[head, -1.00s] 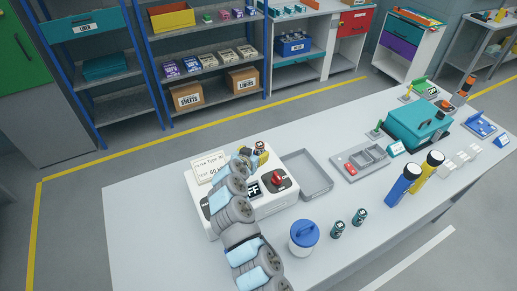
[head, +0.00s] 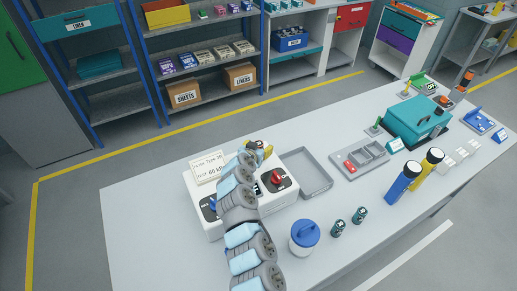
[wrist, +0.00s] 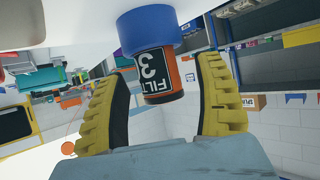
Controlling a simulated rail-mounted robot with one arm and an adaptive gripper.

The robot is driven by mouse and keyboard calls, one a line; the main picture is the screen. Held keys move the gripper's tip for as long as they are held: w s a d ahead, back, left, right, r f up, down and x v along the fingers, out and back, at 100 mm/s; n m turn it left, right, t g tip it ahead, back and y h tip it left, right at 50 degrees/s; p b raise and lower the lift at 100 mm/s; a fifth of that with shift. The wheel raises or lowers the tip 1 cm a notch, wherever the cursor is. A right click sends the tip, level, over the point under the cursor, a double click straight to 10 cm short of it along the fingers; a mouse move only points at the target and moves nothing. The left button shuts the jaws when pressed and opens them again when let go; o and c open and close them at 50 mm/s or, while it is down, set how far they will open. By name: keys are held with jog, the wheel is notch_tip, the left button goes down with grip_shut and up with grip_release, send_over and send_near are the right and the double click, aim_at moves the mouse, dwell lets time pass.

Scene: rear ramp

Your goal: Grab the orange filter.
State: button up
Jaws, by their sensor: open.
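The orange filter (wrist: 155,72) hangs from a blue collar (wrist: 147,30) in the wrist view. It has a black label with white "FILT" and "3", and orange shows at its edges. My gripper (wrist: 158,74) is open, with one yellow finger on each side of the filter. Gaps show between the filter and both fingers. In the head view my gripper (head: 262,148) is at the back edge of a white box (head: 292,200); the filter cannot be made out there.
The white box has a red knob (head: 278,179), a blue knob (head: 210,205) and a sign card (head: 208,166). A grey tray (head: 322,186) lies to its right. A blue-lidded jar (head: 304,238) stands in front. The table's left part is clear.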

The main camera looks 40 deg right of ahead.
jog(key=shift+w+d+f, duration=0.15)
jog(key=shift+d, duration=0.05)
grip_shut()
dwell(0.4)
